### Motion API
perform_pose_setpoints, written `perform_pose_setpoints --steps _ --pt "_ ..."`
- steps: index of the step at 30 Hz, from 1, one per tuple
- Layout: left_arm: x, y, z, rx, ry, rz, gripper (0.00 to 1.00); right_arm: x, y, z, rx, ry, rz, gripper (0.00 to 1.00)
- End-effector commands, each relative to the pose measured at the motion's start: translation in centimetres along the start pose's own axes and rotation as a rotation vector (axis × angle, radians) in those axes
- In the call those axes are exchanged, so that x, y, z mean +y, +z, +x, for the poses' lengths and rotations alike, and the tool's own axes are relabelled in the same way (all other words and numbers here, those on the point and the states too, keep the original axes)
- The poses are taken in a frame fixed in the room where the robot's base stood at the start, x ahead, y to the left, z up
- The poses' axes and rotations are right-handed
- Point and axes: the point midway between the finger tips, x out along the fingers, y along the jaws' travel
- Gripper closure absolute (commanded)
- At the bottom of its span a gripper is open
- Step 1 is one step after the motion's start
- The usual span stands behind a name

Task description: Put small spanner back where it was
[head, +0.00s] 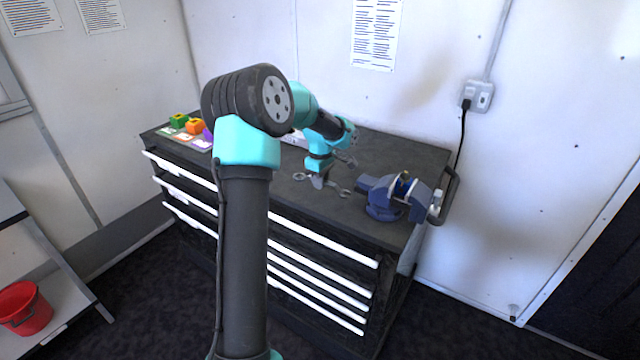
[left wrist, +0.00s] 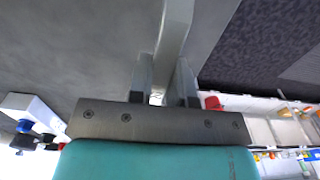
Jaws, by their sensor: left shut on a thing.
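My left gripper (head: 319,183) is low over the dark top of the drawer cabinet, left of the blue vice. In the left wrist view, the left gripper (left wrist: 163,92) is shut on a pale grey metal bar, the small spanner (left wrist: 176,25), which runs up out of the picture between the fingers. In the head view, grey spanner ends show on both sides of the gripper, one at its left and one at its right; I cannot tell whether both belong to the held spanner or whether it touches the worktop. My right gripper is not in view.
The blue vice (head: 385,200) stands near the right end of the cabinet top (head: 395,150), with a small brass-coloured part (head: 403,184) in its jaws. Coloured blocks (head: 195,126) and cards are at the far left. A red bucket (head: 24,308) sits on a shelf at left.

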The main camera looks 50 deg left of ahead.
Motion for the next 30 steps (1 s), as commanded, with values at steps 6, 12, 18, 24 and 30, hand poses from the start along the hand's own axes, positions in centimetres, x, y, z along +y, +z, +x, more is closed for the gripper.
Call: perform_pose_setpoints --steps 6,12,18,24,30 --pt "2.3 -1.6 0.3 0.001 -0.001 -0.001 1.0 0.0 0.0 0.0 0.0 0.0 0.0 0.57" --pt "2.5 -1.8 0.3 0.001 -0.001 0.0 1.0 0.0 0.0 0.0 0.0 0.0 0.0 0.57" --pt "2.6 -1.8 0.3 0.001 0.0 0.0 1.0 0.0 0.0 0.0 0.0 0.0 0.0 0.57" --pt "3.0 -2.1 2.0 0.0 -0.003 0.001 1.0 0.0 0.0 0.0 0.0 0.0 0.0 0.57" --pt "3.0 -2.1 3.8 0.0 0.0 0.0 1.0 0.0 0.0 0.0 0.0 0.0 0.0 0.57"
